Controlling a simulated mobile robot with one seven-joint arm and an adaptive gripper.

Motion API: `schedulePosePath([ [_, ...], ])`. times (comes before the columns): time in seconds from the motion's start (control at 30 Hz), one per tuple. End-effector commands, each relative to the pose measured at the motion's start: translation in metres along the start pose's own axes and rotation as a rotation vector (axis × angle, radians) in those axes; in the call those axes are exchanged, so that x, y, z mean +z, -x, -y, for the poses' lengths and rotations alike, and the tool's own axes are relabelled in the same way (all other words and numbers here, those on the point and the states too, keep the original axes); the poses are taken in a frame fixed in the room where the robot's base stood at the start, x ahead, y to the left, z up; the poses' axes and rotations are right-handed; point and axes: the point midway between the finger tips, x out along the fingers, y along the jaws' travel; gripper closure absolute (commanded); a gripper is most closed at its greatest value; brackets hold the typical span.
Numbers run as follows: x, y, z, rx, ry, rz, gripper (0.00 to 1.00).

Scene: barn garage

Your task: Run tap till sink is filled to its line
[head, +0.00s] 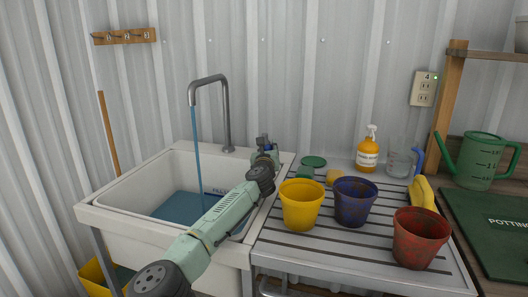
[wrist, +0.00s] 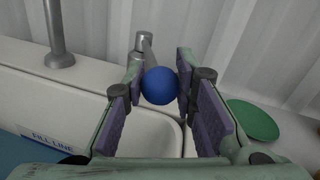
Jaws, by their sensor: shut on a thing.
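The white sink (head: 98,212) stands at left with blue water (head: 182,208) in its bottom. A stream runs from the grey tap spout (head: 209,82) into it. The FILL LINE label (wrist: 53,138) is on the sink's inner wall; the water surface lies below it, and my arm partly hides it in the head view. My gripper (head: 266,150) is at the sink's back right corner. In the wrist view my gripper (wrist: 160,72) is shut on the blue ball knob (wrist: 159,86) of the tap lever (wrist: 144,45).
On the slatted drainboard (head: 335,258) right of the sink stand a yellow pot (head: 301,208), a blue pot (head: 355,203) and a red pot (head: 417,240). A soap bottle (head: 368,154) and a clear jug (head: 399,160) stand behind. A green watering can (head: 480,160) is at far right.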

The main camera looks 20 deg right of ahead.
Motion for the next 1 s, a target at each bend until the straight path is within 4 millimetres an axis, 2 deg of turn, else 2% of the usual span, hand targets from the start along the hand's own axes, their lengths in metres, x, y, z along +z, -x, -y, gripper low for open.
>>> schedulePosePath([
  [0.27,0.0022,-0.0001,-0.0017,0.004,0.0,0.003,1.0],
  [0.3,0.0021,-0.0001,-0.0018,0.004,0.0,0.003,0.74],
  [0.6,0.0,0.0,-0.0003,0.001,-0.001,0.0,0.54],
  [1.0,-0.0009,0.0048,0.0007,-0.002,0.0,-0.001,0.54],
])
